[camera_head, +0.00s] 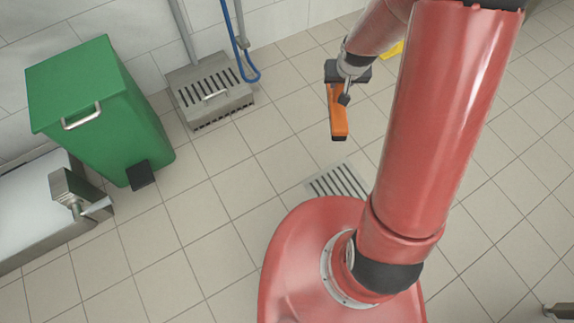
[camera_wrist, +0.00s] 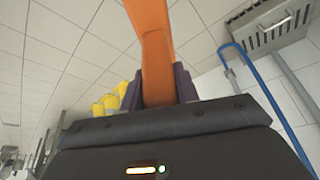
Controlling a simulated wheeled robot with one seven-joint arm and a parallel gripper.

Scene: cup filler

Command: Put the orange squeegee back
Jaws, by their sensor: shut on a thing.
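The orange squeegee (camera_head: 337,112) is in my gripper (camera_head: 345,84), held up over the tiled floor in the head view. Its orange part hangs down from the jaws, with a dark edge at its lower end. In the wrist view the orange squeegee (camera_wrist: 152,45) stands between the two dark fingers of my gripper (camera_wrist: 158,88), which are shut on it. Its far end runs out of the top of the wrist view. No holder for the squeegee can be made out for certain.
A green pedal bin (camera_head: 100,110) stands at the left, beside a steel grated unit (camera_head: 212,92) at the wall. A blue hose (camera_head: 241,45) hangs there. A floor drain grate (camera_head: 340,181) lies near my base. Yellow objects (camera_wrist: 110,100) show behind my gripper. Open floor lies between.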

